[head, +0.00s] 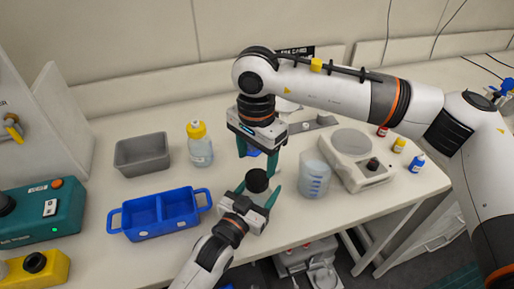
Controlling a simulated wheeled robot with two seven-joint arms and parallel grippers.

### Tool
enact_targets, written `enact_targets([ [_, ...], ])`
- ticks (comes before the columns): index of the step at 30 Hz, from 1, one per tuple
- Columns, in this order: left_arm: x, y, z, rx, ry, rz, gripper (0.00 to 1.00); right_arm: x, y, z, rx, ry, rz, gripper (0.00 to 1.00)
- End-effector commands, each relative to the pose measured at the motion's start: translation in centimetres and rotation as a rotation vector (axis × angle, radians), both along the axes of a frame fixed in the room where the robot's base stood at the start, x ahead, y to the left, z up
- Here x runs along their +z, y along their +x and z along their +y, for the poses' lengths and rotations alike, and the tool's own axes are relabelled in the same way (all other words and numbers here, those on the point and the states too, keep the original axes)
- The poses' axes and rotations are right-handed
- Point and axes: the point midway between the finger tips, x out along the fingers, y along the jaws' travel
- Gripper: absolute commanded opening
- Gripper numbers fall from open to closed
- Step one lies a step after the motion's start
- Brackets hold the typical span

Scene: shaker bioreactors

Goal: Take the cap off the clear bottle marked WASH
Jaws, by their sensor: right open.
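A clear bottle (256,197) with a black cap (257,181) stands upright between the fingers of my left gripper (257,192), which appears shut on it. Its marking is hidden or too small to read. The cap is on the bottle. My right gripper (257,160) points down just above the black cap, with its teal fingers apart and nothing between them. Another clear bottle (201,152) with a yellow cap stands further back left; I cannot read its label.
A blue two-part tray (127,222) and a grey bin (117,158) are on the left. A beaker (314,181) and a white device with a round plate (343,170) stand close on the right. Small bottles (416,163) stand near the right edge.

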Motion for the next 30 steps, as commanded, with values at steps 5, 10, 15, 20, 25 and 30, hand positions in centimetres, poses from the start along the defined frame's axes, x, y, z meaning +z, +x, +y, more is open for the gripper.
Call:
enact_targets([
  [5, -0.1, 0.0, 0.0, 0.0, 0.002, 0.003, 0.0, 0.4, 0.0, 0.0, -0.431, 0.0, 0.001, 0.65],
  [10, -0.1, 0.0, 0.0, 0.0, 0.002, 0.003, 0.0, 0.7, 0.0, 0.0, -0.848, 0.001, 0.002, 0.65],
  [15, -0.1, 0.0, 0.0, 0.0, 0.001, 0.003, 0.0, 1.1, 0.0, 0.0, -1.266, 0.0, 0.001, 0.65],
  [20, -0.1, 0.0, 0.0, 0.0, 0.001, 0.003, 0.0, 1.4, 0.0, 0.0, -1.634, 0.001, 0.001, 0.65],
  [25, -0.1, 0.0, 0.0, 0.0, 0.001, 0.003, 0.0, 1.7, 0.0, -0.1, -1.919, 0.0, 0.002, 0.65],
  [30, -0.1, 0.0, 0.0, 0.0, 0.001, 0.003, 0.0, 1.7, 0.0, -0.1, -2.058, -0.001, 0.002, 0.65],
])
